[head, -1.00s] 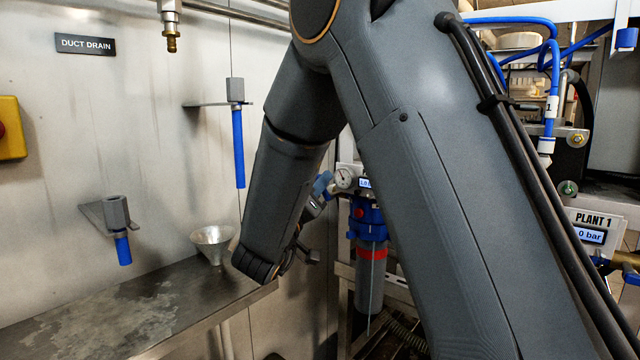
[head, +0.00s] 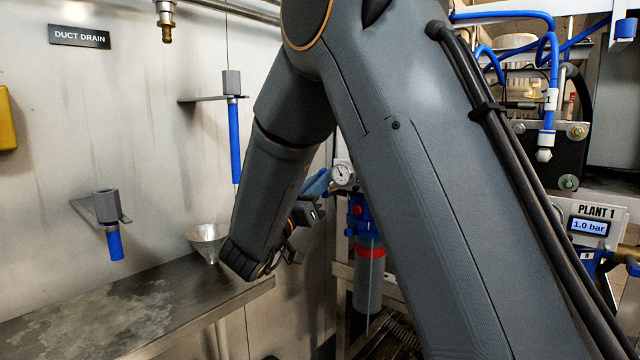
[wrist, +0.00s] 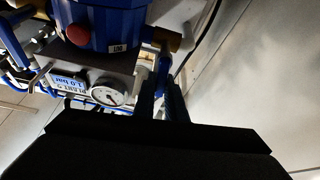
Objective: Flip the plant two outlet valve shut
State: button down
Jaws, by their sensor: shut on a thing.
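The blue valve lever (wrist: 163,66) shows in the wrist view beside a brass fitting under the blue filter housing. My gripper (wrist: 162,90) is shut on this lever, its two dark fingers close together around it. The plant two panel, with its display (wrist: 68,82) reading 1.0 bar and a round gauge (wrist: 107,93), is upside down to the left of the fingers. In the head view, blue shows beside the gauge (head: 342,174), at the end of my gripper (head: 314,190). My forearm hides the plant two display there, and the exact lever angle is hard to tell.
A blue filter housing with a red button (head: 355,210) stands just right of my wrist. A steel shelf (head: 150,310) with a funnel (head: 208,242) lies at left. The plant 1 panel (head: 590,222) is at far right. A wall (wrist: 265,70) runs along the right in the wrist view.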

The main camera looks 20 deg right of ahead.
jog(key=shift+s+d+m+g+h+b, duration=0.1)
jog(key=shift+m+g+h+b, duration=0.1)
jog(key=shift+m, duration=0.45)
jog(key=shift+s+d+m+g+h+b, duration=0.1)
jog(key=shift+m+g+h+b, duration=0.1)
jog(key=shift+m, duration=0.45)
jog(key=c, duration=1.8)
grip_release()
